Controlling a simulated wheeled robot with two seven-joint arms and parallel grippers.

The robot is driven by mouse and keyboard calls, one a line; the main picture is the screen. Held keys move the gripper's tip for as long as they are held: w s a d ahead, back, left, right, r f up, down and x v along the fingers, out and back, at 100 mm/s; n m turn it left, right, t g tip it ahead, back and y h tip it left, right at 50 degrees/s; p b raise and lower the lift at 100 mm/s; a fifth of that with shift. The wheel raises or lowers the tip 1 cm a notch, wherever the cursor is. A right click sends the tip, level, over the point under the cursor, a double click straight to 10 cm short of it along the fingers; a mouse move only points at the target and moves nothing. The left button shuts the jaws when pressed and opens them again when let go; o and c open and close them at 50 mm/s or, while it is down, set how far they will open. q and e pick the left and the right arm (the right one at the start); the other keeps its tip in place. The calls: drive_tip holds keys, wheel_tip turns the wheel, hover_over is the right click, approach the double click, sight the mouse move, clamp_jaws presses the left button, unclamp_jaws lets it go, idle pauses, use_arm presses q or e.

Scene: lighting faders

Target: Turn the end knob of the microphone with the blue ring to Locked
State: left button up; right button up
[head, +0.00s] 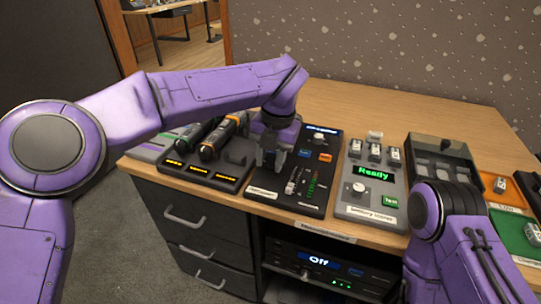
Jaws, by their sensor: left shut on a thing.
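A black microphone rack (212,182) with amber displays stands at the left of the desk. A dark microphone with a green band (192,136) and one with an orange band (218,137) lie in it. I see no blue ring; the rack's right-hand place is partly behind my arm, and a dark grey form shows there. My left gripper (270,160) points down over the left part of the black fader panel (318,165), right of the rack. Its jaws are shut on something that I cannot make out. My right arm shows at the lower right, its gripper out of view.
The panel has a round knob, small sliders and an orange button. A grey unit (371,203) reading "Ready" stands right of it, then a black tray (436,150) and orange and green trays. A unit reading "Off" (320,268) sits below the desk. The desk's back is clear.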

use_arm(q)
drive_tip(key=p, duration=0.1)
drive_tip(key=y+p, duration=0.1)
drive_tip(key=shift+s+d+r+t+y+p, duration=0.1)
drive_tip(key=shift+d+r+t+y+p, duration=0.05)
drive_tip(key=shift+r+t+y+p, duration=0.2)
drive_tip(key=shift+f+p, duration=0.15)
drive_tip(key=shift+p, duration=0.15)
drive_tip(key=shift+f+y, duration=0.15)
drive_tip(key=shift+y, duration=0.1)
drive_tip(key=shift+f, duration=0.1)
use_arm(e)
wheel_tip(320, 180, up, 4)
drive_tip(key=shift+r, duration=0.15)
use_arm(q)
drive_tip(key=o, duration=1.1)
drive_tip(key=shift+c, duration=0.2)
drive_tip(key=p+v, duration=0.2)
drive_tip(key=v, duration=0.8)
drive_tip(key=shift+r, duration=0.25)
use_arm(e)
wheel_tip(320, 180, up, 2)
drive_tip(key=shift+r, duration=0.1)
